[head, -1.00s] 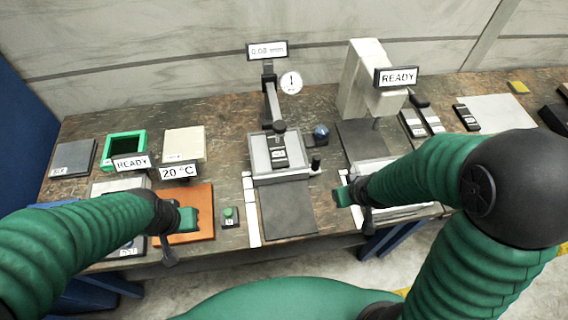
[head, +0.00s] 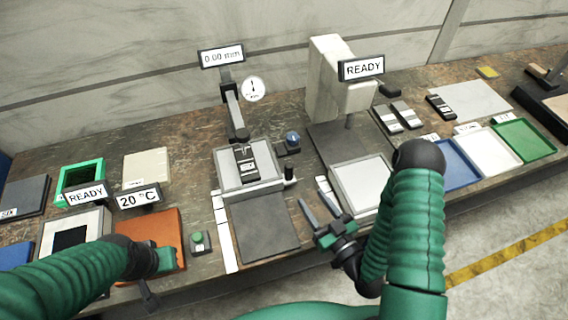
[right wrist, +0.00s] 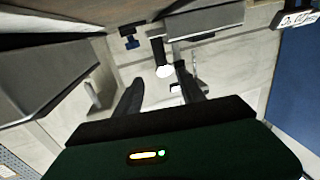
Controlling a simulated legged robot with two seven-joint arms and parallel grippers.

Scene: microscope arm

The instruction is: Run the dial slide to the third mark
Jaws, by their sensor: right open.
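The dial stand (head: 233,106) stands at the back of the bench, with a round white dial (head: 252,88) and a display (head: 222,57) reading 0.00 mm. Below it, a black block with a white label (head: 246,163) sits on a light grey stage (head: 230,181). A small black upright knob (head: 289,174) is at the stage's right side. I cannot make out the slide's marks. My right gripper (head: 310,190) is open and empty, just right of and in front of the knob; its spread fingers show in the right wrist view (right wrist: 160,88). My left gripper (head: 165,258) is over the orange mat; its fingers are unclear.
A dark plate (head: 264,226) and white strip (head: 223,230) lie in front of the stage. A white press (head: 328,75) with a grey tray (head: 360,182) stands right. A green button (head: 198,240) is left. Coloured trays (head: 524,138) lie far right.

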